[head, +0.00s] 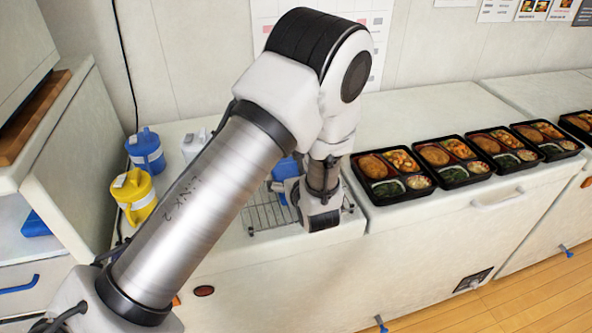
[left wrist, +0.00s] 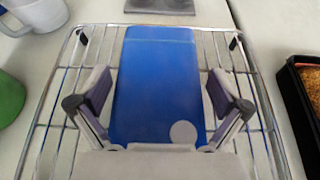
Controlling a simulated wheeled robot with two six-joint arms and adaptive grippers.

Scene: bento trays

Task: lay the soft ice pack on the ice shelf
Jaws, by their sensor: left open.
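A flat blue ice pack (left wrist: 158,85) with a pale round spot at its near end lies on a wire rack (left wrist: 262,135). In the head view, part of the blue pack (head: 287,170) shows behind my left gripper, and the rack (head: 262,216) stands on the white counter. My left gripper (left wrist: 159,95) is open, with one finger on each side of the pack and a gap on both sides. In the head view the left gripper (head: 322,218) is over the rack and hides much of it. My right gripper is not in view.
Several filled bento trays (head: 394,172) stand in a row right of the rack. A blue jug (head: 146,152) and a yellow jug (head: 134,196) stand at the left. A white cabinet (head: 70,150) bounds the far left.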

